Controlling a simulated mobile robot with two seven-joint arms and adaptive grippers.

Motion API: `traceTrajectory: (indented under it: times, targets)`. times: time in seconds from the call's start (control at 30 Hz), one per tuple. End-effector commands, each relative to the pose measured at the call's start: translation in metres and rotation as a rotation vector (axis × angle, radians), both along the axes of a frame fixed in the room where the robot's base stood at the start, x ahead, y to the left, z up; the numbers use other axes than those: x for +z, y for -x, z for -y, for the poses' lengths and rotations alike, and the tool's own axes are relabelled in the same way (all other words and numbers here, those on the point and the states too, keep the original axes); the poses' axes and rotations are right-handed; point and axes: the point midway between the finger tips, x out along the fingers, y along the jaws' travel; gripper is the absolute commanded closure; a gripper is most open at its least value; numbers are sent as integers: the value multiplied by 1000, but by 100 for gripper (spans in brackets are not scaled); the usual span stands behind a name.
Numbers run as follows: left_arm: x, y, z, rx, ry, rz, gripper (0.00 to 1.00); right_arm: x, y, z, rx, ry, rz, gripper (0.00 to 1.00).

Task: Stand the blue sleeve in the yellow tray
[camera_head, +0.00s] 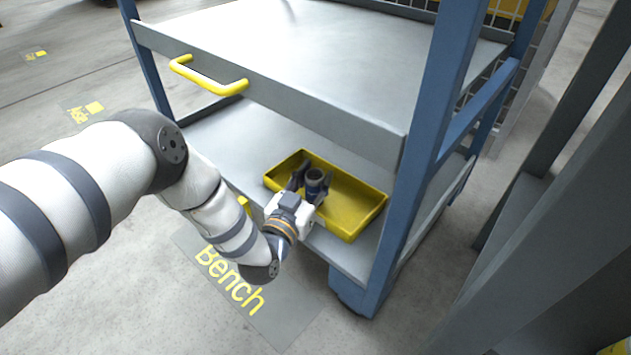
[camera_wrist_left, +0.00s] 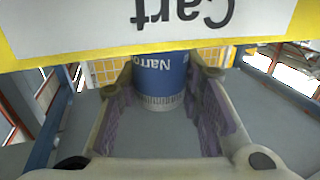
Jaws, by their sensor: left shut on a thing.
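The blue sleeve (camera_head: 315,178), with a dark hollow top, is roughly upright at the left part of the yellow tray (camera_head: 360,208) in the head view. My left gripper (camera_head: 312,186) is shut on it, one finger on each side, reaching over the tray's near wall. In the left wrist view the sleeve (camera_wrist_left: 160,78), printed "Narro", sits between the finger pads. The yellow tray edge (camera_wrist_left: 160,55) hides one end of it there. I cannot tell whether the sleeve touches the tray floor. My right gripper is not in view.
The tray lies on the lower shelf (camera_head: 237,140) of a blue-framed cart. The grey upper shelf (camera_head: 290,60), with a yellow handle (camera_head: 205,80), hangs over it from behind. A blue post (camera_head: 410,200) stands right of the tray. The tray's right part is empty.

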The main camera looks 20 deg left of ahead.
Motion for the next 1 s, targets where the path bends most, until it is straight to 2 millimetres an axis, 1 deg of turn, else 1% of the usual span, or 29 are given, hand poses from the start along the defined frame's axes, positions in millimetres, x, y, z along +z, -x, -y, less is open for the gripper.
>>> traceTrajectory:
  times: [0.07,0.2,0.23,0.27,0.3,0.33,0.57,0.67,0.77,0.9,1.0]
  targets:
    - [2,0,0,0,0,3,100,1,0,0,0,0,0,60]
    - [-2,0,0,0,0,2,100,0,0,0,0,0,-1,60]
    - [-3,0,0,0,0,0,64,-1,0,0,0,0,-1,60]
    - [-2,0,0,0,0,0,58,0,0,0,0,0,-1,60]
    - [-2,0,0,0,0,0,49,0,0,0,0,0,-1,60]
    - [-2,0,0,0,0,0,47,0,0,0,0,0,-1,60]
    - [-2,0,0,0,0,1,47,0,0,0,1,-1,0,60]
    - [3,2,0,0,0,0,47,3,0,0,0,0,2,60]
    - [4,23,-1,-1,0,-2,47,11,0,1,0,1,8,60]
    - [7,62,-3,-2,0,-1,47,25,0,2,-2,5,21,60]
    - [6,88,-4,-1,0,0,47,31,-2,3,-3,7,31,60]
